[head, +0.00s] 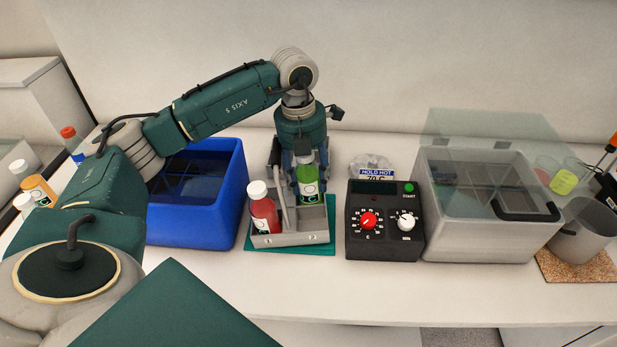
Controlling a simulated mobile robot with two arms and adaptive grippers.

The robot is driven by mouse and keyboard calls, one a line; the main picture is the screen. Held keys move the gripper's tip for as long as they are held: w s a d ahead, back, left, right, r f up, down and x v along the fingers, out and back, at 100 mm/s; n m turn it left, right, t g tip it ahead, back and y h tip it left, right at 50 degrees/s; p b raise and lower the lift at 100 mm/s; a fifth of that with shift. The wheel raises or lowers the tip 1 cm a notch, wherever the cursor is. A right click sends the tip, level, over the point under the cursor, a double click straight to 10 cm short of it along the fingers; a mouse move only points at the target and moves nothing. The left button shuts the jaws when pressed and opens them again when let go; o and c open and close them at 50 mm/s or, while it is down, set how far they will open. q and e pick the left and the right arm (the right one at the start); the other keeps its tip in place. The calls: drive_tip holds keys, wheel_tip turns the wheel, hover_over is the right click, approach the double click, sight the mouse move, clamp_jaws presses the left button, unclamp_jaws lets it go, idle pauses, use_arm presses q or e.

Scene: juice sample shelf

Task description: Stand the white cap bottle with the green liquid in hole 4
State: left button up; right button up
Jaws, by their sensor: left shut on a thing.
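The bottle with the green liquid (309,186) has a white cap and a dark label. It is upright at the right part of a grey carrier rack (291,239). My left gripper (304,156) points down from above and is shut on this bottle near its cap. I cannot tell whether the bottle's base is seated in a hole or just above one. Hole numbers are not readable. A white cap bottle with red liquid (264,211) stands at the rack's front left. My right gripper is not in view.
The rack sits on a green mat (322,246) with a blue crate (193,228) to its left. A black control box (384,244) stands close on its right. The front table strip is clear.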

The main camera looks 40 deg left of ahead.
sight(304, 165)
use_arm(q)
drive_tip(key=shift+s+f, duration=0.1)
drive_tip(key=shift+s, duration=0.15)
drive_tip(key=shift+a+r+p, duration=0.2)
drive_tip(key=shift+r+p, duration=0.3)
drive_tip(key=shift+w+r+p, duration=0.1)
drive_tip(key=shift+r+p, duration=0.65)
drive_tip(key=shift+r, duration=0.55)
drive_tip(key=shift+s+a+f+b, duration=0.1)
drive_tip(key=shift+s+a+b, duration=0.1)
drive_tip(key=shift+b, duration=0.35)
drive_tip(key=shift+f+b, duration=1)
drive_tip(key=shift+f, duration=0.3)
drive_tip(key=shift+d+f, duration=0.15)
drive_tip(key=shift+f, duration=0.15)
drive_tip(key=shift+s+r, duration=0.1)
drive_tip(key=shift+r, duration=0.05)
drive_tip(key=shift+r+p, duration=0.4)
drive_tip(key=shift+r, duration=0.15)
drive_tip(key=shift+r+p, duration=0.8)
drive_tip(key=shift+r, duration=0.45)
